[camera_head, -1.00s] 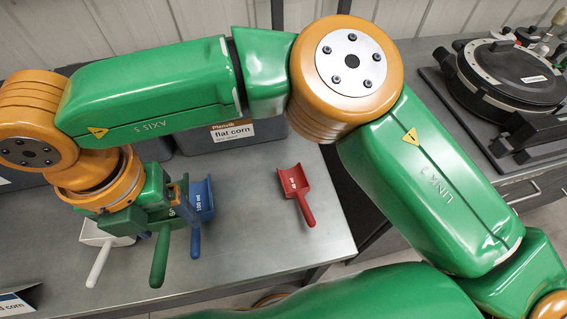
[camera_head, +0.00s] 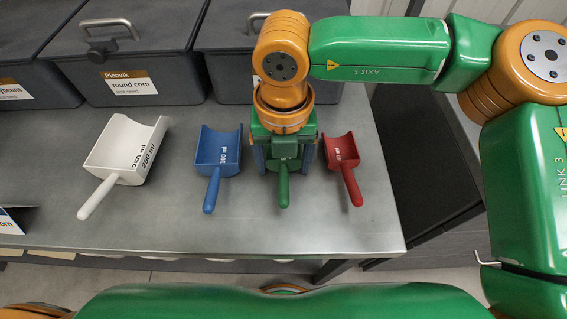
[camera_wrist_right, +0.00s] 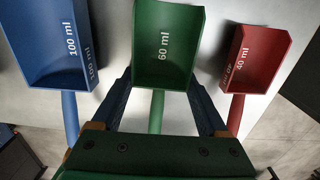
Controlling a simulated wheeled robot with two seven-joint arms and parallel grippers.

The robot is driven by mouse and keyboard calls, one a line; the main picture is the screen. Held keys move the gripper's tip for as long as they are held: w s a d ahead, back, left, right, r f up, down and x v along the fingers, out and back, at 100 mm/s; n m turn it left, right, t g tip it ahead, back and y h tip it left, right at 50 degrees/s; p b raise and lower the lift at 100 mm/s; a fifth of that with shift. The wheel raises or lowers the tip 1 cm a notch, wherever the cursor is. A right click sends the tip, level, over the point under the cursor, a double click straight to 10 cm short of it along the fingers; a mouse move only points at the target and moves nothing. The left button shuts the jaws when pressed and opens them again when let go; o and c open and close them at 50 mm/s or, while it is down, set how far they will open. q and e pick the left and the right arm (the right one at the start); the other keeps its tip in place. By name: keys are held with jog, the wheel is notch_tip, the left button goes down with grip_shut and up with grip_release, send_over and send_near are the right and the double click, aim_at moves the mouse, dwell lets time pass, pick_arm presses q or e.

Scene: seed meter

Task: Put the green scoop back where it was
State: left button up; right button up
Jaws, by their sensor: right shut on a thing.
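The green scoop shows in the right wrist view (camera_wrist_right: 168,40), marked 60 ml, with its bowl between and beyond my finger tips. In the head view its green handle (camera_head: 283,188) points toward me, while its bowl is mostly hidden under my gripper. My right gripper (camera_head: 284,158) is shut on the green scoop, between the blue scoop (camera_head: 218,150) and the red scoop (camera_head: 342,152). Its dark fingers also flank the handle in the wrist view (camera_wrist_right: 160,95). I cannot tell whether the scoop touches the table. My left gripper is not in view.
A white 250 ml scoop (camera_head: 128,150) lies at the left on the grey table (camera_head: 250,230). Dark lidded bins, one labelled round corn (camera_head: 125,50), stand along the back. The table's right edge is near the red scoop. The front strip of table is mostly clear.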

aim_at(283, 163)
jog(key=shift+s+f+b, duration=0.1)
jog(key=shift+f+b, duration=0.05)
jog(key=shift+b, duration=0.15)
jog(key=o, duration=1.4)
jog(key=shift+o, duration=0.2)
jog(key=shift+r+p, duration=0.35)
jog(key=shift+r, duration=0.25)
notch_tip(283, 163, up, 11)
jog(key=shift+s+r+p, duration=0.15)
jog(key=shift+r+p, duration=0.05)
jog(key=shift+p, duration=0.15)
